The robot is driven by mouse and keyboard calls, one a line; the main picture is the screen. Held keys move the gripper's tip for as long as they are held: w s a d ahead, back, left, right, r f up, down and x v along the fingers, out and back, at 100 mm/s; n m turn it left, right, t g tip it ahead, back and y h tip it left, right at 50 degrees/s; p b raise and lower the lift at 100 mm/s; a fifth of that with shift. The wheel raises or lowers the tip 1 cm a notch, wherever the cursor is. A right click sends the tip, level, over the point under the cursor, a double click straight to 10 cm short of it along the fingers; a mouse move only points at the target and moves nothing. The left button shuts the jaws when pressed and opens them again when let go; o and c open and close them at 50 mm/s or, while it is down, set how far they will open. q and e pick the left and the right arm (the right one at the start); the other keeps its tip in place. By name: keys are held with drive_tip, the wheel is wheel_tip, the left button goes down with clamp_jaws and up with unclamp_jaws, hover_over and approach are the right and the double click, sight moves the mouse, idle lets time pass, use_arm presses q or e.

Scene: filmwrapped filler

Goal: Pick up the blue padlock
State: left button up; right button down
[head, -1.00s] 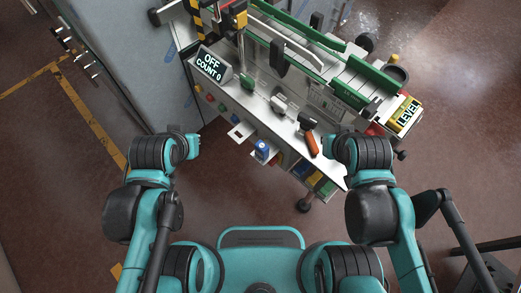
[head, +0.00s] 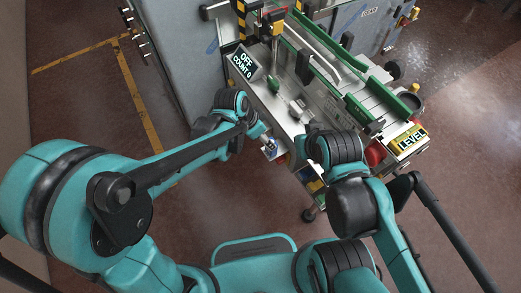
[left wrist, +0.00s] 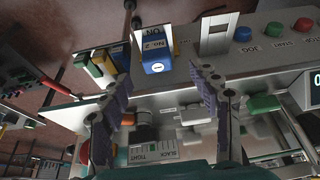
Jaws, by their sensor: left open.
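The blue padlock (left wrist: 154,52) is at the front edge of the machine, between the spread fingertips of my left gripper (left wrist: 158,72) in the left wrist view. It bears a pale label and a round keyhole mark. Its shackle cannot be made out. In the head view the padlock (head: 270,151) is small and partly covered by my left gripper (head: 260,134). My left gripper is open, with clear space between its fingers and the padlock. My right gripper (head: 308,148) is over the machine's front edge, right of the padlock; its fingers are not clear.
Coloured buttons, including a blue one (left wrist: 243,34), line the panel. Yellow and green blocks (left wrist: 98,65) sit on the other side.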

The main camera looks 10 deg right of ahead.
use_arm(q)
drive_tip(key=b+x, duration=0.1)
drive_tip(key=x, duration=0.2)
drive_tip(key=b+x, duration=0.1)
drive_tip(key=x, duration=0.5)
drive_tip(key=shift+s+a+b, duration=0.1)
drive_tip(key=shift+s+b, duration=0.2)
drive_tip(key=shift+b, duration=0.1)
drive_tip(key=shift+c, duration=0.6)
clamp_jaws()
use_arm(e)
drive_tip(key=f, duration=0.2)
drive_tip(key=shift+a+f, duration=0.3)
drive_tip(key=shift+a, duration=0.05)
use_arm(q)
drive_tip(key=shift+r, duration=0.1)
